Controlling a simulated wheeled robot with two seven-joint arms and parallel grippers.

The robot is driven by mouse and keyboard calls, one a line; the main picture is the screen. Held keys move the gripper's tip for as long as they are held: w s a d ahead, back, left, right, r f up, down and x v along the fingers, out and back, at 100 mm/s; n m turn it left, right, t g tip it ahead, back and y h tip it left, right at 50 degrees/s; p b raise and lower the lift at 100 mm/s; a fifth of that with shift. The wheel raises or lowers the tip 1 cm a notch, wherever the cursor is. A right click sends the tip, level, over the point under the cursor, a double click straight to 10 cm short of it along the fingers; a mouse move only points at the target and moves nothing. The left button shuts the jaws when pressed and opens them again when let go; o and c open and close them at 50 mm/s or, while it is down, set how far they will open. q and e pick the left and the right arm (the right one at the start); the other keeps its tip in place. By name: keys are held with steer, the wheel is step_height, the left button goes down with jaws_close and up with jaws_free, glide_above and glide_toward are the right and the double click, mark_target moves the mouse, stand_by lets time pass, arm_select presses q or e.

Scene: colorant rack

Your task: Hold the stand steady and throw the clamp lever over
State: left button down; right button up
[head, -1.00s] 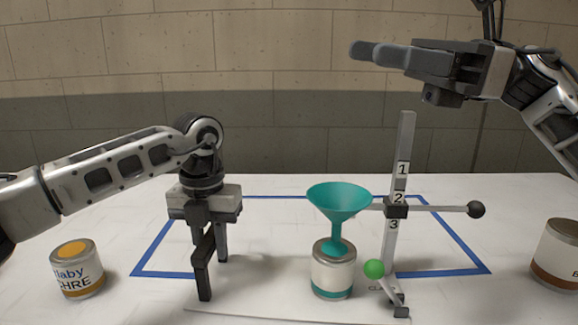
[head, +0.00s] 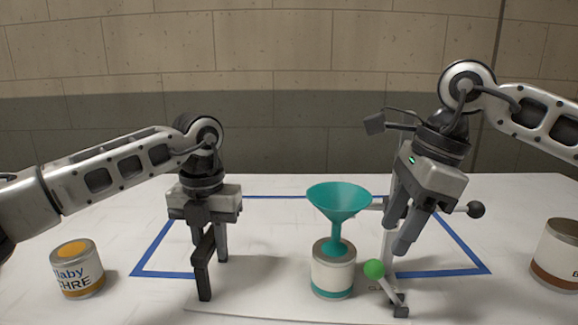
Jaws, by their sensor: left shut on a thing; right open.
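The stand has a pale base plate (head: 270,300) and an upright post (head: 389,262), now partly hidden by my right gripper. The clamp lever (head: 374,269) has a green ball knob and leans left from a dark foot at the post's bottom. My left gripper (head: 213,252) points down and is shut on a dark upright handle (head: 203,280) at the plate's left end. My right gripper (head: 397,238) is open and points down, its fingers in front of the post, above and right of the green knob. It appears apart from the lever.
A teal funnel (head: 338,200) stands in a can (head: 333,272) just left of the lever. A black-knobbed rod (head: 475,209) sticks out right of the post. An ochre can (head: 77,272) is at left, another can (head: 560,255) at right. Blue tape (head: 150,250) marks the table.

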mark_target(379, 261)
steer(key=x, duration=0.8)
steer(key=shift+s+a+f, duration=0.1)
steer(key=shift+a+f, duration=0.1)
steer(key=shift+f, duration=0.2)
steer(key=c, duration=1)
steer(key=shift+d+r, duration=0.1)
